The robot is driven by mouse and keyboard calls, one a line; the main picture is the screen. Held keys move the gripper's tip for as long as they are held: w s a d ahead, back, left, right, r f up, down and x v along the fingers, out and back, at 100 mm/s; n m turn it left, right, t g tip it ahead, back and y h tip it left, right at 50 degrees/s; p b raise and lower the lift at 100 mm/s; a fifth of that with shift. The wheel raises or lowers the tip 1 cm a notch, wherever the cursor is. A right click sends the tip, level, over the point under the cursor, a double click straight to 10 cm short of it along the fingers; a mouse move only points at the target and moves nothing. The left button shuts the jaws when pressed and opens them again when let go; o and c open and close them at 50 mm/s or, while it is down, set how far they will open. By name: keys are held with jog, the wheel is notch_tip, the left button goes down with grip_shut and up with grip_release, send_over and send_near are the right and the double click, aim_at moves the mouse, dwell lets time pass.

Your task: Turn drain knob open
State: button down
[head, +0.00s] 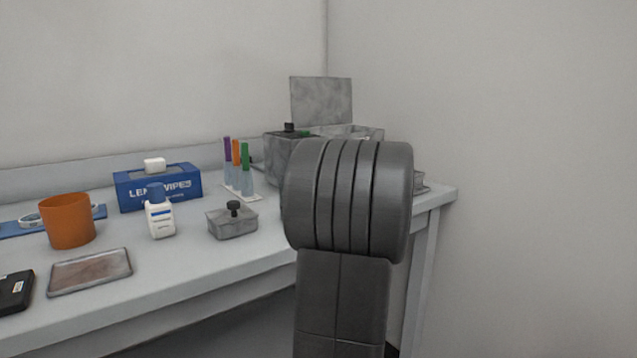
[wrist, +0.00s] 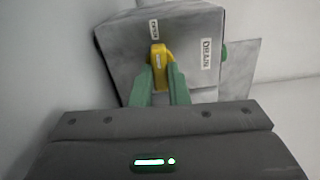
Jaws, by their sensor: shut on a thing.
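The yellow drain knob (wrist: 159,57) shows in the wrist view on the face of a grey box (wrist: 185,22). A white label reading DRAIN (wrist: 206,54) is to its right. A small label (wrist: 153,28) sits just above the knob, its text too small to read surely. My gripper (wrist: 160,76) has green fingers on either side of the knob's lower part and is shut on it. The knob looks nearly upright in the wrist view. In the head view my arm hides the knob and gripper.
On the bench (head: 190,273) stand an orange cup (head: 68,221), a white bottle (head: 160,217), a blue wipes box (head: 160,188), colored tubes (head: 236,170) and a small grey block with a black knob (head: 232,221). A flat tray (head: 90,271) lies near the front. A grey panel (head: 321,101) rises at the back.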

jog(key=shift+n+b, duration=0.4)
jog(key=shift+n, duration=0.1)
jog(key=c, duration=1.4)
grip_release()
jog(key=p+v, duration=0.2)
jog(key=v, duration=1.2)
jog(key=shift+p, duration=0.3)
jog(key=shift+a, duration=0.1)
jog(key=b+x, duration=0.2)
jog(key=x, duration=1.2)
jog(key=shift+b, duration=0.3)
